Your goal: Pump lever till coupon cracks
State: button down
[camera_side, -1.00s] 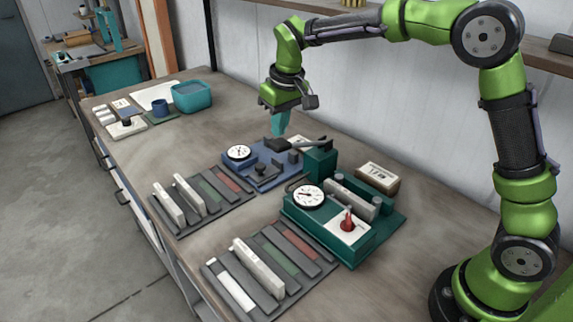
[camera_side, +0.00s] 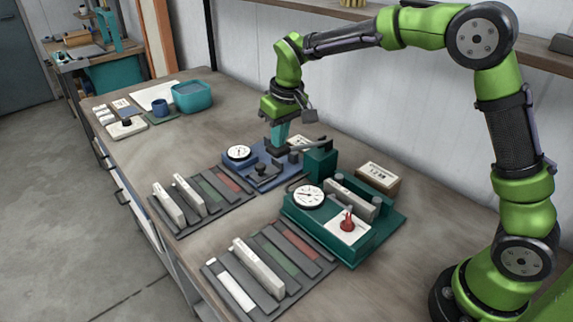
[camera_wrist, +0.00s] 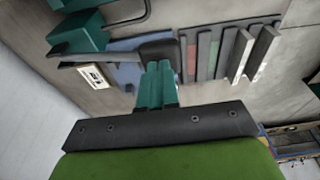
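The blue press (camera_side: 256,176) with a white dial gauge (camera_side: 239,153) stands mid-bench. Its dark lever (camera_side: 312,145) runs left from a green block to a thick black grip, also seen in the wrist view (camera_wrist: 158,48). My gripper (camera_side: 277,146) has its teal fingers together, pointing down at the lever's grip. In the wrist view the fingers (camera_wrist: 158,68) reach the grip and appear to touch it; they do not visibly straddle it. A coupon inside the blue press cannot be made out. The gauge needle is too small to read.
A green tester (camera_side: 340,222) with a gauge and red knob stands at front right. Racks of bar coupons (camera_side: 202,198) and (camera_side: 268,268) lie in front. A teal bin (camera_side: 192,97) stands at the back left. Bare bench lies between bin and press.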

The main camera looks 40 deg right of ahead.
aim_at(281, 152)
jog(key=x, duration=0.2)
jog(key=s+x, duration=0.1)
jog(key=x, duration=0.1)
jog(key=shift+d+f, duration=0.1)
jog(key=shift+f, duration=0.4)
jog(key=shift+w+v, duration=0.25)
jog(key=shift+v, duration=0.8)
jog(key=shift+w+v, duration=0.25)
jog(key=shift+v, duration=0.85)
jog(key=shift+w+v, duration=0.25)
jog(key=shift+v, duration=0.8)
jog(key=shift+r, duration=0.1)
jog(key=shift+r, duration=0.1)
dwell(1.0)
dwell(0.4)
